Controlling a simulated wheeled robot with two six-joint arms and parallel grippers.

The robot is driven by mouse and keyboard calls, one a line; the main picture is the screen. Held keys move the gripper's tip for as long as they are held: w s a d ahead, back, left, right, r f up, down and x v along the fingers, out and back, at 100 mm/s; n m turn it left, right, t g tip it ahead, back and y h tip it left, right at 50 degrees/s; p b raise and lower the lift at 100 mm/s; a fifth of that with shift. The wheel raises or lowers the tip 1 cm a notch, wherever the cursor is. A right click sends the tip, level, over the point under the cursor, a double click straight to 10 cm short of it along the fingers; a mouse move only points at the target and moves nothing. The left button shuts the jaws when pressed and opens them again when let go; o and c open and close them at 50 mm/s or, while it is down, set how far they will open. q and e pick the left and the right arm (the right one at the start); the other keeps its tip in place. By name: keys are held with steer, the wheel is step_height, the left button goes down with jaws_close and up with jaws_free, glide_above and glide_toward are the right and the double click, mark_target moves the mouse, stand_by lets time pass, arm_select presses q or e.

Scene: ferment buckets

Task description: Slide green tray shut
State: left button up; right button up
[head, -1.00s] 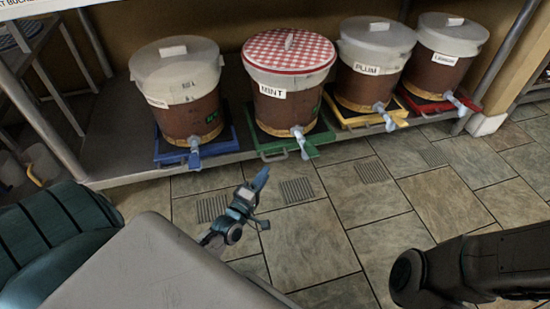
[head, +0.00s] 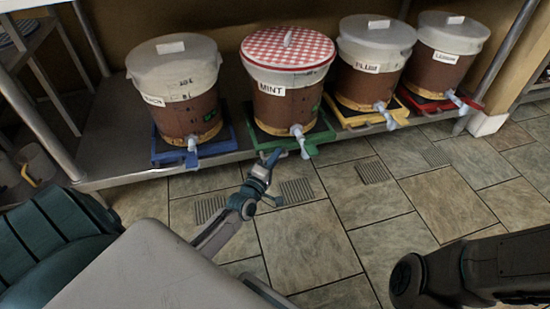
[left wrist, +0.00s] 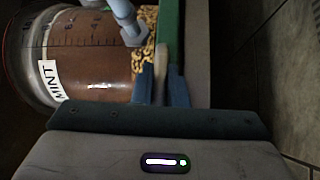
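The green tray (head: 328,134) lies on the low shelf under the mint bucket (head: 285,100), which has a red checked lid. Its front is at the shelf's front edge. My left gripper (head: 271,158) is at the left part of the tray's front, partly covering it. In the left wrist view, the two blue fingers (left wrist: 161,88) lie close to the green tray wall (left wrist: 172,35), with a narrow gap between them. I cannot tell whether they grip anything. The mint bucket's tap (head: 300,138) is just right of the gripper. My right gripper is not in view.
A blue tray (head: 226,142) with a bucket is at left. A yellow tray (head: 350,121) and red tray (head: 430,103) with buckets are at right. Their taps overhang the front. The tiled floor (head: 300,245) before the shelf is clear.

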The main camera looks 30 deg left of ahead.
mark_target(267, 152)
arm_select(q)
steer(key=shift+a, duration=0.1)
jaws_close()
steer(key=w+a+b, duration=0.2)
steer(key=w+a, duration=0.1)
steer(key=shift+w+a+f, duration=0.1)
steer(key=shift+a, duration=0.2)
steer(key=o, duration=0.7)
jaws_free()
